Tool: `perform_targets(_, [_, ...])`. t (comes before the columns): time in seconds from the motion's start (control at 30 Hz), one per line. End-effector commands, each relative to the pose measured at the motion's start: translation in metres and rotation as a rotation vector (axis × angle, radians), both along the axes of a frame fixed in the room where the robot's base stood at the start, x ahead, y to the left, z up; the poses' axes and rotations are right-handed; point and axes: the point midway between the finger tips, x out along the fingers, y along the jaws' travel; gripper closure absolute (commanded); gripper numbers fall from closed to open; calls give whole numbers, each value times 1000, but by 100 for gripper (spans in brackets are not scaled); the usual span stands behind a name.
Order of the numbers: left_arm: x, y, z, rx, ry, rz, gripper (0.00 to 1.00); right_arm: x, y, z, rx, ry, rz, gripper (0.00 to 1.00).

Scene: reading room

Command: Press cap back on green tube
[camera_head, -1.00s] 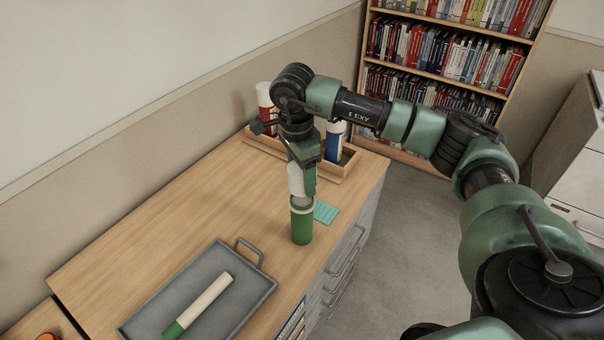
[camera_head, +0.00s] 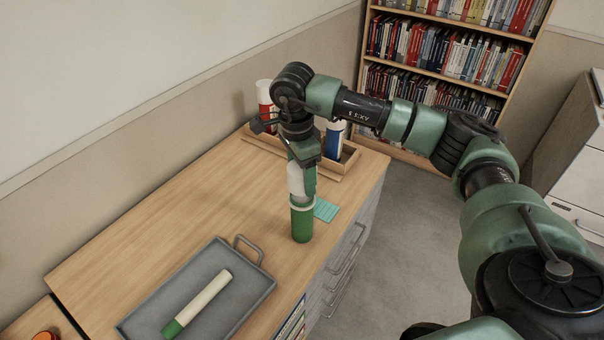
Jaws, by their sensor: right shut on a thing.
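The green tube (camera_head: 301,224) stands upright on the wooden cabinet top (camera_head: 180,213), near its right edge. A white cap (camera_head: 296,181) is in my right gripper (camera_head: 303,176), directly above the tube's mouth. The gripper points straight down and is shut on the cap. The cap's lower end meets the pale rim at the tube's top; I cannot tell how far it is seated. The fingers hide part of the cap. My left gripper is not in view.
A grey tray (camera_head: 262,288) holds a cream and green tube (camera_head: 200,301) in front. A wooden rack (camera_head: 346,166) behind my gripper holds a red-and-white tube (camera_head: 265,97) and a blue one (camera_head: 333,142). A teal pad (camera_head: 325,210) lies beside the green tube.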

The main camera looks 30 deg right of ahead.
Motion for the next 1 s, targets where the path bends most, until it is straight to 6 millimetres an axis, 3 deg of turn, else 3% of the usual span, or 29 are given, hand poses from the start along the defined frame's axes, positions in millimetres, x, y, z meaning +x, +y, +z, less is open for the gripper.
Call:
perform_targets(0.5, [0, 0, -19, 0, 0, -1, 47, 0, 0, -23, 0, 0, 0, 82])
perform_targets(1.0, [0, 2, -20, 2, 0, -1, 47, 0, 0, -24, 0, 0, 0, 82])
